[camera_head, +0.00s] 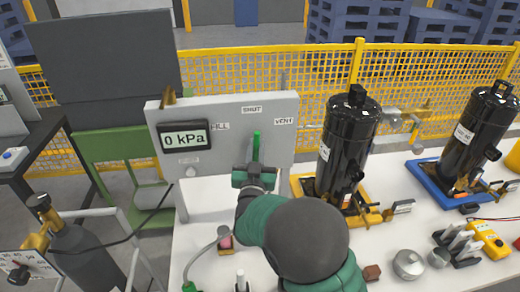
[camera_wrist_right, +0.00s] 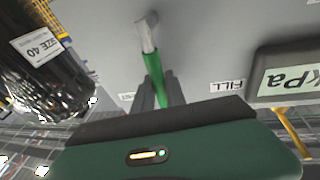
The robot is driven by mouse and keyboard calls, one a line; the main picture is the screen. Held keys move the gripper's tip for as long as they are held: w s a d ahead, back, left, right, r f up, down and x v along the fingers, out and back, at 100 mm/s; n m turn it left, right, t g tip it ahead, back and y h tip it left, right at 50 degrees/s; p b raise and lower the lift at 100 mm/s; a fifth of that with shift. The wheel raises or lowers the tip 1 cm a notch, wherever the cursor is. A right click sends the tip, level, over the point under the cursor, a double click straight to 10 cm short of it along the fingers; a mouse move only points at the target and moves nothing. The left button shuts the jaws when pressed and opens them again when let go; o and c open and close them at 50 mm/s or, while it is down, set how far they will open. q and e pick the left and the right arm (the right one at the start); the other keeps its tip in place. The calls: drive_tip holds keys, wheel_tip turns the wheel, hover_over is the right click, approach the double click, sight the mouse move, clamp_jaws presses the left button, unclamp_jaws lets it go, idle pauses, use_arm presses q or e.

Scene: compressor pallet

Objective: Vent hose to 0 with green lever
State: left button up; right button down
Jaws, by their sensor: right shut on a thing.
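The green lever (camera_head: 256,143) is on the grey panel (camera_head: 200,104), in front of the labels FILL, SHUT (camera_head: 252,109) and VENT (camera_head: 284,121). In the head view it stands nearly upright, below SHUT. The panel's display (camera_head: 185,138) reads 0 kPa. My right gripper (camera_head: 255,170) is shut on the green lever. The right wrist view shows the lever (camera_wrist_right: 152,68) with its silver end, and the dark fingers (camera_wrist_right: 156,96) on either side of its green part. A grey hose (camera_head: 205,246) lies on the white table, partly hidden by my right arm. My left gripper is out of view.
Two black cylinders (camera_head: 348,135) (camera_head: 478,135) stand on yellow and blue bases to the right. A gas bottle (camera_head: 78,250) stands at the lower left. Small metal parts (camera_head: 408,263) and a yellow device (camera_head: 488,238) lie at the right. A yellow mesh fence (camera_head: 235,70) runs behind.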

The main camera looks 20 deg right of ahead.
drive_tip(key=shift+w+a+r+n, duration=0.1)
drive_tip(key=shift+a+r+n, duration=0.1)
drive_tip(key=shift+r+n, duration=0.2)
drive_tip(key=c, duration=1.4)
unclamp_jaws()
drive_tip(key=shift+f, duration=0.15)
drive_tip(key=shift+o, duration=0.2)
drive_tip(key=shift+f, duration=0.1)
drive_tip(key=shift+f, duration=0.15)
